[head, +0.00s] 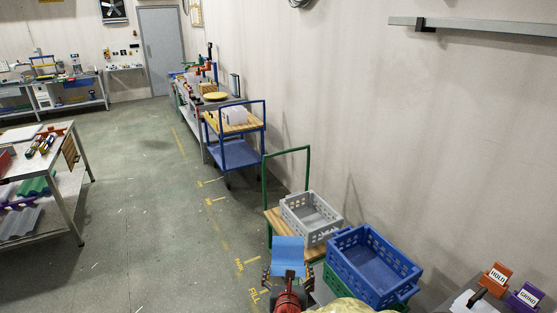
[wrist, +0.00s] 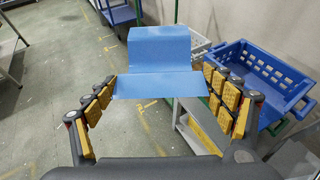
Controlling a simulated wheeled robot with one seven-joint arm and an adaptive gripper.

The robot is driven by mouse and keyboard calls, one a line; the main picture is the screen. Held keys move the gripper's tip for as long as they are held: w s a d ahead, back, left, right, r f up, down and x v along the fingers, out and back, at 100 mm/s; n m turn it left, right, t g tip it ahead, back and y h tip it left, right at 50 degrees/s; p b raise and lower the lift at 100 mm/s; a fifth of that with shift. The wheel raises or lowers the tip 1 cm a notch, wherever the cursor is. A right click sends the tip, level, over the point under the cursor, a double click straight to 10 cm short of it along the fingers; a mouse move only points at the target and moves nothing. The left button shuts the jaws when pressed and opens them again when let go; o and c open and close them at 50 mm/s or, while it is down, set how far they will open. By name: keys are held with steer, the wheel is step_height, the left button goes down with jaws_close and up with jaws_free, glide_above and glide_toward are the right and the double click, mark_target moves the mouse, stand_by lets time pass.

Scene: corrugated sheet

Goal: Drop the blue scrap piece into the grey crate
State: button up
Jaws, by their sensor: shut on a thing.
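The blue scrap piece (head: 288,254) is a bent blue sheet held up at the end of my gripper (head: 287,280). In the wrist view the blue sheet (wrist: 160,62) spans between the padded fingers of my gripper (wrist: 162,95), which are shut on it. The grey crate (head: 311,216) stands on a wooden-topped cart with a green handle, just beyond and right of the piece in the head view. The crate looks empty. In the wrist view the piece hides most of the grey crate (wrist: 198,46); a part shows at its right edge.
A blue crate (head: 372,266) sits atop a green one right of the grey crate. A blue cart (head: 236,152) stands farther along the wall. A worktable (head: 65,134) is at left. Orange and purple HOLD and GRIND signs (head: 497,277) stand at far right. The floor at centre-left is clear.

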steer(key=w+d+r+m+h, duration=0.1)
steer(key=d+r, duration=0.1)
steer(key=d, duration=0.6)
steer(key=w+d+r+m+h, duration=0.1)
steer(key=d+r+m+h, duration=0.1)
steer(key=d, duration=0.6)
steer(key=shift+w+g+h, duration=0.15)
steer(key=shift+g+h, duration=0.15)
